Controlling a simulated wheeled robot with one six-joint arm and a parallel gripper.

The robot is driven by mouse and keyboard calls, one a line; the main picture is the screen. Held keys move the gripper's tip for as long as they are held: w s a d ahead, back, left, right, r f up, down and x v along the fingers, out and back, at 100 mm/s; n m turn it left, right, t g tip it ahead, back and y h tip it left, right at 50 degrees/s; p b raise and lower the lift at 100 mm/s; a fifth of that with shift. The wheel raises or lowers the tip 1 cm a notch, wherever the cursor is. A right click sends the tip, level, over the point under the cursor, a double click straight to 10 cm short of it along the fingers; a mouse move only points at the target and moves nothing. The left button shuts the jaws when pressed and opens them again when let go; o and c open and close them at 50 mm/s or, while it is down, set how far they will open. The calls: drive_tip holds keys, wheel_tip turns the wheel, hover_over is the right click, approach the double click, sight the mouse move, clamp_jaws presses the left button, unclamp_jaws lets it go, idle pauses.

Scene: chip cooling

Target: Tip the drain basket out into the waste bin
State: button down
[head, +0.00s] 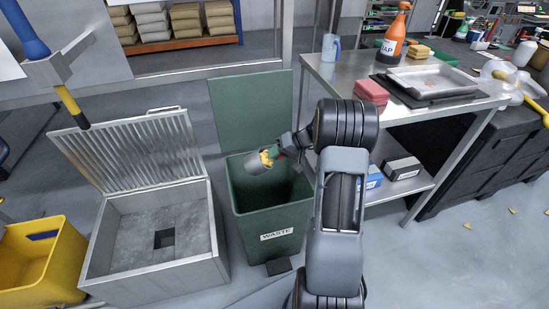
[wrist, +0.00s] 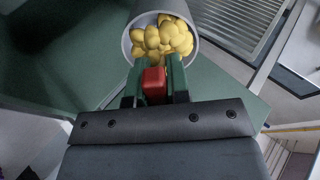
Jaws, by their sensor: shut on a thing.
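The drain basket (head: 259,165) is a small grey cup over the open mouth of the waste bin (head: 270,229), tilted with its open end up and to the right. Yellow lumps (head: 267,156) fill it; they also show inside the basket's rim in the wrist view (wrist: 160,38). My gripper (head: 287,147) is shut on the basket's red grip block (wrist: 154,86), which sits between the green fingers. The bin is dark green with a WASTE label. Its lid (head: 252,108) stands open behind it. The bin's floor is in shadow.
A grey metal box with a raised ribbed lid (head: 131,152) and a dark square opening stands left of the bin. A yellow bin (head: 38,262) is at far left. A steel table (head: 345,75) with a bottle, tray and red block stands at right.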

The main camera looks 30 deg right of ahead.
drive_tip(key=shift+s+d+f+t+y+b, duration=0.15)
drive_tip(key=shift+f+t+y+b, duration=0.25)
drive_tip(key=shift+f+y+b, duration=0.35)
drive_tip(key=t+y+b, duration=0.1)
drive_tip(key=b, duration=0.2)
drive_tip(key=f+t+y+b, duration=0.1)
drive_tip(key=y+b, duration=0.1)
drive_tip(key=b, duration=0.2)
drive_tip(key=shift+d, duration=0.2)
drive_tip(key=shift+s+t+y+b, duration=0.1)
drive_tip(key=shift+t+y+b, duration=0.2)
drive_tip(key=shift+y+b, duration=0.05)
idle(0.5)
